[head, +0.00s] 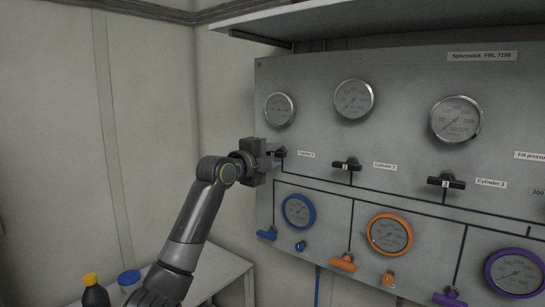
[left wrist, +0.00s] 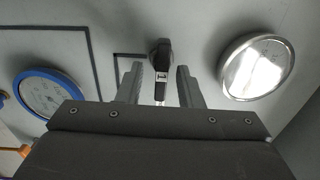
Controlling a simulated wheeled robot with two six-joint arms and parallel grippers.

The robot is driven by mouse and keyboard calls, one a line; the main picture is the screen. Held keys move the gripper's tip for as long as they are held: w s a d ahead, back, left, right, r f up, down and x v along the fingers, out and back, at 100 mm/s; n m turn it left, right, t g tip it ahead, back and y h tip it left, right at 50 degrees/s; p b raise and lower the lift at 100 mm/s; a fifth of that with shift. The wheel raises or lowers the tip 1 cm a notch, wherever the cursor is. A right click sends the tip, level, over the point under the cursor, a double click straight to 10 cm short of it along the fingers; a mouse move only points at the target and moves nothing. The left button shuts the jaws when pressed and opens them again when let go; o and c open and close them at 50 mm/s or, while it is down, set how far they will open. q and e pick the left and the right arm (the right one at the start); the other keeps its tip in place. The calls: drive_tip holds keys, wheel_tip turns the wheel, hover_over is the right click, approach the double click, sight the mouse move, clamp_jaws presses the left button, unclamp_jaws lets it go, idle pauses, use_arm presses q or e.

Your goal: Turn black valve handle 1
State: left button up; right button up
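Black valve handle 1 (head: 281,153) is on the grey panel at its left end, beside a "Cylinder 1" label, partly hidden by my gripper in the head view. In the left wrist view the handle (left wrist: 161,58) shows as a dark bar with a small white number plate. My left gripper (head: 273,158) is at the handle. In the left wrist view its two fingers (left wrist: 160,72) are apart, one on each side of the bar, with a visible gap on both sides. My right gripper is not in view.
Black handles 2 (head: 346,165) and 3 (head: 446,182) lie to the right. Round gauges sit above, including the leftmost gauge (head: 280,109). A blue-rimmed gauge (head: 298,211) and blue handle (head: 267,235) are below. A shelf (head: 300,20) overhangs the panel. Bottles (head: 95,292) stand at lower left.

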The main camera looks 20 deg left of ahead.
use_arm(q)
drive_tip(key=shift+s+a, duration=0.15)
drive_tip(key=shift+s, duration=0.3)
drive_tip(key=b+v, duration=0.5)
drive_tip(key=v, duration=1.1)
drive_tip(key=shift+s, duration=0.25)
drive_tip(key=shift+a, duration=0.1)
